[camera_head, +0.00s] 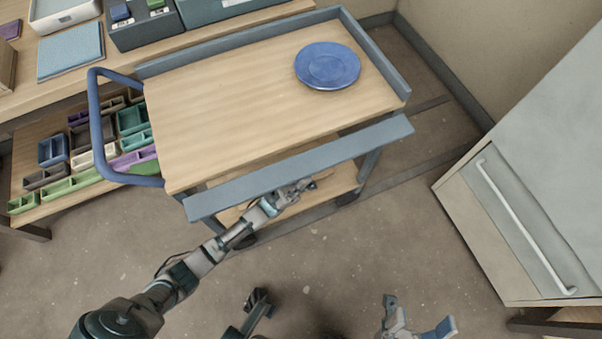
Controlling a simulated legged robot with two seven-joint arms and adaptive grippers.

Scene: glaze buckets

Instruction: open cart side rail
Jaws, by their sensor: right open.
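The cart (230,100) has a wooden top with low grey-blue rails along its far and right edges. The side rail (300,165) on the near long side is a grey-blue bar. It stands out from the tabletop edge, with a gap between them. My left gripper (304,188) is just below the middle of this rail, on its near side. Whether it touches the rail, and whether its fingers are open, is unclear. My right gripper (418,317) is open and empty, low in the view, away from the cart.
A blue plate (328,66) lies on the cart top. A blue push handle (97,125) is at the cart's left end. A cabinet with a white handle (525,225) is at right. Floor in front is clear.

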